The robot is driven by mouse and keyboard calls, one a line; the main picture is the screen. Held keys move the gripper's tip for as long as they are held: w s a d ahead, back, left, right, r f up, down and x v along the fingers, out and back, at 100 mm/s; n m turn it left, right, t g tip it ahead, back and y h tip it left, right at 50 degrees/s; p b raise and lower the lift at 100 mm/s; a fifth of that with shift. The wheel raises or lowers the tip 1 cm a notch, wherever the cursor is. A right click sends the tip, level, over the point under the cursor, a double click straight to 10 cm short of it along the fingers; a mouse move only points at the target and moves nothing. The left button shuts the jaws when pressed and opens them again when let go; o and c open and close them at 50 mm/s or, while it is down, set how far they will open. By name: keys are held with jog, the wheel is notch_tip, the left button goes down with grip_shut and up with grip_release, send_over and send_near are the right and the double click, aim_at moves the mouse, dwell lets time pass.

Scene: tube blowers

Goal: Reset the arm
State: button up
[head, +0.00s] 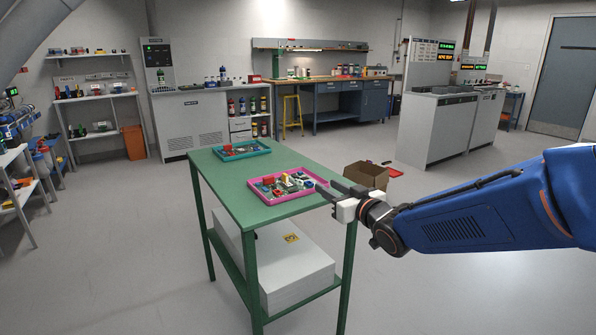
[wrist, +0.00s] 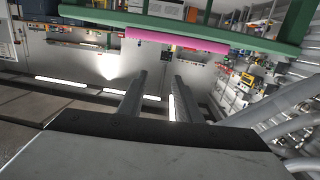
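My blue arm reaches in from the right in the head view. My gripper (head: 333,191) is at its left end, level with the near right corner of the green table (head: 226,187) and close to the pink tray (head: 270,207). Whether it touches the table or tray cannot be told. The two dark fingers are apart with nothing between them. They also show apart in the wrist view (wrist: 157,85), with a pink tray edge (wrist: 175,41) and green table edge (wrist: 180,24) beyond them.
The pink tray holds several small parts. A teal tray (head: 241,150) lies farther back on the table. A white box (head: 295,275) sits on the lower shelf. A cardboard box (head: 366,175) stands on the floor behind the gripper. Open floor surrounds the table.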

jog(key=s+d+f+m+g+h, duration=0.2)
jog(key=s+d+h, duration=0.2)
jog(key=s+d, duration=0.3)
jog(key=s+d+f+m+g+h, duration=0.1)
jog(key=s+d+f+m+h, duration=0.3)
jog(key=d, duration=0.6)
jog(key=s+d+f+g, duration=0.1)
jog(key=s+g, duration=0.1)
jog(key=s, duration=0.6)
jog(key=s+d+f+g, duration=0.2)
jog(key=s, duration=0.6)
jog(key=s+d+f+g, duration=0.2)
jog(key=s+g, duration=0.1)
jog(key=s, duration=0.5)
jog(key=shift+s+f+h, duration=0.25)
jog(key=shift+s+h, duration=0.05)
jog(key=shift+s, duration=0.05)
